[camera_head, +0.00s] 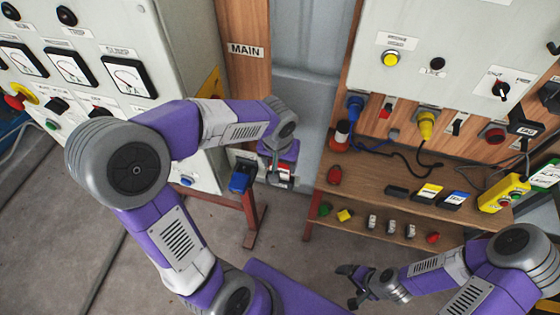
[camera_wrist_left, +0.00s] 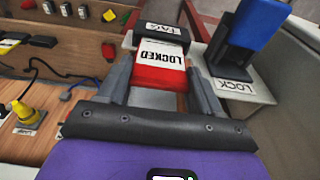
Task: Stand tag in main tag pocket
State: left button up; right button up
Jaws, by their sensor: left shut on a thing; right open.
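The tag (camera_wrist_left: 161,65) is a white and red card reading LOCKED, seen in the left wrist view. My left gripper (camera_wrist_left: 160,88) is shut on it, with one finger along each side. The tag pocket (camera_wrist_left: 161,33) is a black block labelled TAG, on a pale ledge below the MAIN sign (camera_head: 245,50). The tag's far edge meets the pocket; I cannot tell whether it is inside or only against it. In the head view my left gripper (camera_head: 281,171) hides most of the pocket. My right gripper (camera_head: 354,286) is open and empty, low in front of the shelf.
A blue lock (camera_wrist_left: 253,22) on a black holder stands beside the pocket, near a LOCK label (camera_wrist_left: 236,86); it also shows in the head view (camera_head: 240,179). The wooden shelf (camera_head: 360,185) at right bears plugs, tags and small coloured parts. Grey gauge panel (camera_head: 150,60) stands left.

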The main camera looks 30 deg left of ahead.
pick_arm(q)
jog(key=shift+f, duration=0.2)
jog(key=o, duration=1)
jog(key=shift+o, duration=0.2)
jog(key=shift+r, duration=0.15)
jog(key=shift+r, duration=0.2)
notch_tip(320, 180, up, 12)
jog(key=s+p, duration=0.1)
jog(key=shift+s+d+f+p, duration=0.15)
jog(key=shift+s+d+p, duration=0.05)
jog(key=shift+s+p, duration=0.15)
